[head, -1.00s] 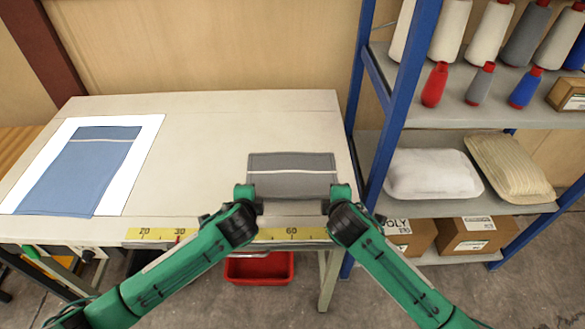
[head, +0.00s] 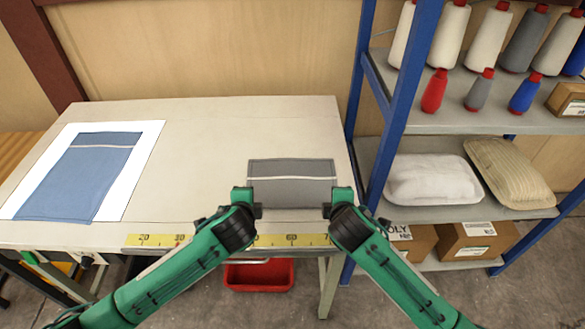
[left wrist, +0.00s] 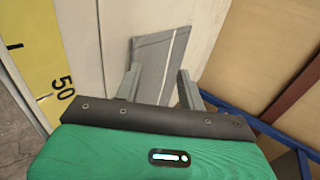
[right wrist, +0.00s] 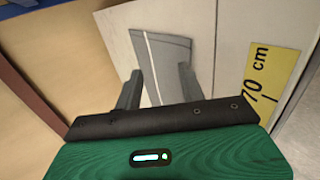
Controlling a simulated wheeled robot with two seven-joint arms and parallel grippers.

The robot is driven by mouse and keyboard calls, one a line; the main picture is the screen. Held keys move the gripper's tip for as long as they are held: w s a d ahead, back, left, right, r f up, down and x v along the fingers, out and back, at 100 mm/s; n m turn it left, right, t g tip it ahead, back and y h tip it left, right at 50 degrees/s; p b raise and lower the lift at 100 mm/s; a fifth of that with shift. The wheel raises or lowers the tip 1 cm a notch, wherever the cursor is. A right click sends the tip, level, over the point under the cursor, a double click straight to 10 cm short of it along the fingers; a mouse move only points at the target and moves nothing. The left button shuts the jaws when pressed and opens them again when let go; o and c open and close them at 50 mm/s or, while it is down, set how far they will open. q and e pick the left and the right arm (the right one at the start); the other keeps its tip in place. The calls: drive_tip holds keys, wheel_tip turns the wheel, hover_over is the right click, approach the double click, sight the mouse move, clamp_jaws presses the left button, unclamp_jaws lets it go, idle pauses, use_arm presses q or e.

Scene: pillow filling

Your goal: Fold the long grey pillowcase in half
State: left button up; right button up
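The grey pillowcase (head: 290,168) lies flat near the table's front right, a short wide rectangle with a thin pale stripe across it. It also shows beyond the fingers in the left wrist view (left wrist: 153,58) and the right wrist view (right wrist: 168,60). My left gripper (left wrist: 157,84) is at its near left corner and my right gripper (right wrist: 157,86) at its near right corner. Both have their fingers apart, with no cloth visibly pinched. Whether the fingertips touch the cloth I cannot tell. My grippers hide the near corners in the head view.
A blue pillowcase (head: 80,180) lies on a white sheet (head: 145,150) at the table's left. The table (head: 200,150) is clear between. A yellow measuring tape (head: 290,240) runs along the front edge. A blue-framed shelf (head: 395,100) stands close on the right. A red bin (head: 258,275) sits below.

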use_arm(q)
drive_tip(key=s+r, duration=0.5)
drive_tip(key=r, duration=0.1)
use_arm(e)
drive_tip(key=s+r, duration=0.5)
drive_tip(key=r, duration=0.1)
use_arm(q)
drive_tip(key=shift+r, duration=0.1)
use_arm(e)
drive_tip(key=shift+r, duration=0.1)
